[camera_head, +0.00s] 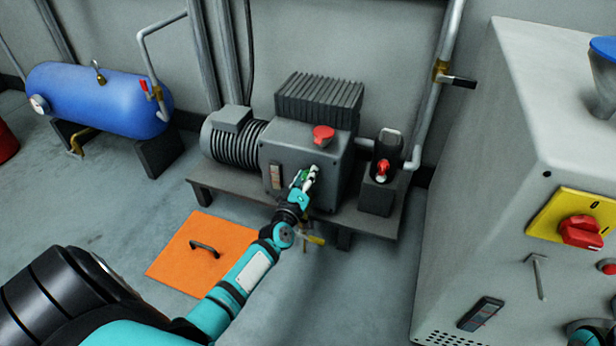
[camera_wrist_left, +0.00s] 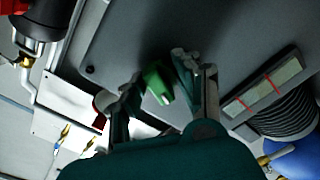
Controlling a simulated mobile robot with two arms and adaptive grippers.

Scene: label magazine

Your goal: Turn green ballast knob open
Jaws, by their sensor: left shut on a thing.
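The green ballast knob (camera_head: 302,177) is on the front face of the grey pump housing (camera_head: 291,140). My left gripper (camera_head: 306,181) reaches it from below and is shut on the knob. In the left wrist view the green knob (camera_wrist_left: 158,84) shows between the two fingers of my left gripper (camera_wrist_left: 160,88), against the grey housing. The fingers partly cover the knob in the head view, and its exact turn angle is hard to tell. My right gripper is not in view.
A red cap (camera_head: 323,134) tops the housing; a sight glass (camera_head: 276,177) sits left of the knob. A yellow-handled valve (camera_head: 314,239) hangs below the bench edge (camera_head: 240,199). A grey cabinet (camera_head: 480,170) stands right. An orange floor hatch (camera_head: 180,256) lies in front.

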